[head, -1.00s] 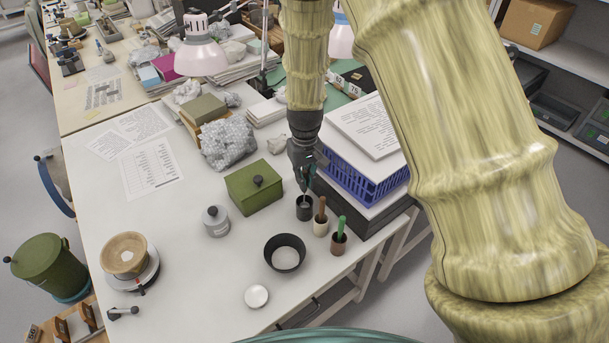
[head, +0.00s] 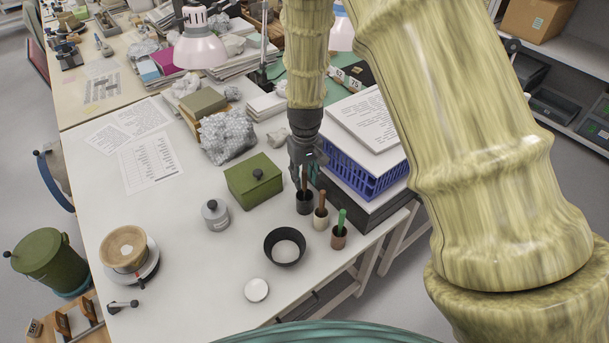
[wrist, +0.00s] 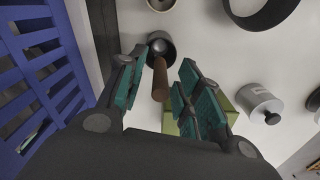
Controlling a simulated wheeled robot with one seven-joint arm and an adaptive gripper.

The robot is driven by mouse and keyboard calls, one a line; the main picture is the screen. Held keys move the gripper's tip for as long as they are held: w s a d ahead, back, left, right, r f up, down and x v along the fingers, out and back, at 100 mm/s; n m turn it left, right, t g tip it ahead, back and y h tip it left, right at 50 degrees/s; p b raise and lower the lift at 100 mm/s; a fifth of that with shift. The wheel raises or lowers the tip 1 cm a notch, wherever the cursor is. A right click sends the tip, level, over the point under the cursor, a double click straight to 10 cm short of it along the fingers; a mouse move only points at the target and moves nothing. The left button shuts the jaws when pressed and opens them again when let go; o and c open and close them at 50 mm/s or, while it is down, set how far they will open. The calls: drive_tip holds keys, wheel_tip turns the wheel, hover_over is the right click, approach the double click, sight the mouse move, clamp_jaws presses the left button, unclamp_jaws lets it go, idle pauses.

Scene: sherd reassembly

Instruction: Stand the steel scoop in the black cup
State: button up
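The black cup (head: 304,204) stands upright on the white table beside the stack with the blue basket. The steel scoop's brown handle (head: 304,180) rises from this cup; in the wrist view the handle (wrist: 160,80) points back toward the camera, and a bit of shiny metal shows inside the black cup (wrist: 163,40). The scoop's lower end is hidden in the cup. My gripper (head: 306,178) is above the cup with its fingers apart, one on each side of the handle. In the wrist view there is a gap between the handle and the fingers.
A white cup (head: 321,222) with a brown handle and a brown cup (head: 338,240) with a green handle stand close by. A blue basket (head: 363,175) is just right of my gripper. A green box (head: 252,182), grey jar (head: 215,215) and black bowl (head: 285,246) stand nearby.

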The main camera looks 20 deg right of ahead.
wheel_tip(320, 180, up, 12)
idle(0.7)
idle(0.6)
